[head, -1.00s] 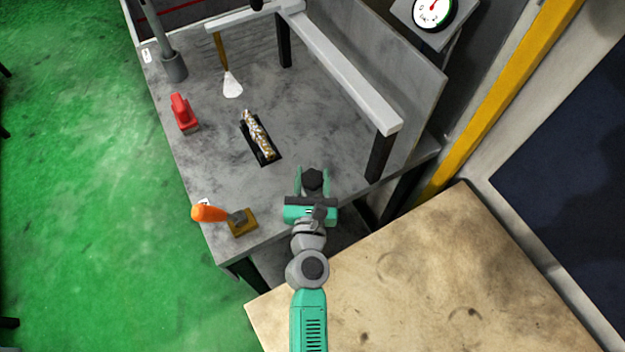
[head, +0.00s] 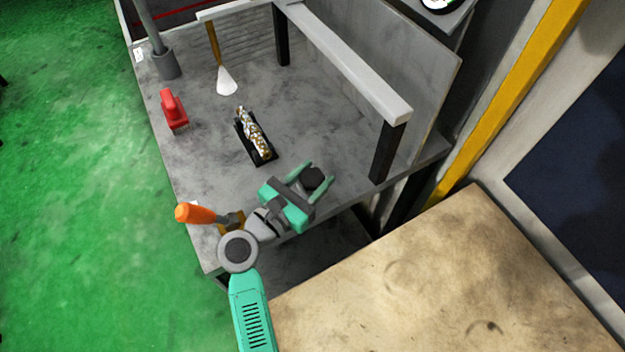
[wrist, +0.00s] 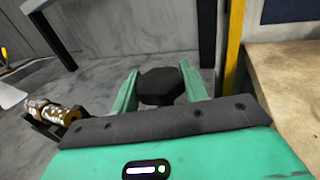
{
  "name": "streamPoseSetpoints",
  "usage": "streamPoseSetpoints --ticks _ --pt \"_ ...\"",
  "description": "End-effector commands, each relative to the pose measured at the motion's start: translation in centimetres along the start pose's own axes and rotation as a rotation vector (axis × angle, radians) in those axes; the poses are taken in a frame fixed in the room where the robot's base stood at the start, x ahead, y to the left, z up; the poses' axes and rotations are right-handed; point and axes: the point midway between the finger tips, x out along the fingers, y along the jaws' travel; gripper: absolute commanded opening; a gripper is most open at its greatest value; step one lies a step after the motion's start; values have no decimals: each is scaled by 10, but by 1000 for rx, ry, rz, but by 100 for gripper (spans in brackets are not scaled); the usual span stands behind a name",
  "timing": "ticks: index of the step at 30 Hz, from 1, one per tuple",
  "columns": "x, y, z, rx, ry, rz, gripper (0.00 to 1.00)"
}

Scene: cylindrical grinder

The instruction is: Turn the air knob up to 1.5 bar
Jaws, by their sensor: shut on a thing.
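The air knob (head: 315,179) is a dark, faceted knob near the right front edge of the grey bench. My gripper (head: 321,172) is shut on it, with one green finger on each side, pointing up and to the right in the head view. In the wrist view the knob (wrist: 161,86) sits between the two fingers (wrist: 158,72). The pressure gauge (head: 438,4) is cut off by the top edge of the head view; only its lower rim shows, so its needle cannot be read.
An orange-handled tool (head: 200,214) lies left of my wrist. A patterned cylinder (head: 254,134) rests in a black holder. A red brush-like tool (head: 173,111) and a white-tipped brush (head: 227,80) lie farther back. A light rail on dark posts (head: 387,150) stands right of the knob.

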Motion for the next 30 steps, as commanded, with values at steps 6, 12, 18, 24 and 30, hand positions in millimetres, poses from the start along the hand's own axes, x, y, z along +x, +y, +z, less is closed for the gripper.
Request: streamPoseSetpoints --ticks 6,12,18,24,30 --pt "0 0 -1 0 0 -52 22" --pt "0 0 -1 -1 1 -67 22" --pt "0 0 -1 -2 2 -67 22" --pt "0 0 -1 -2 2 -67 62" --pt "0 0 -1 -1 1 -67 66"
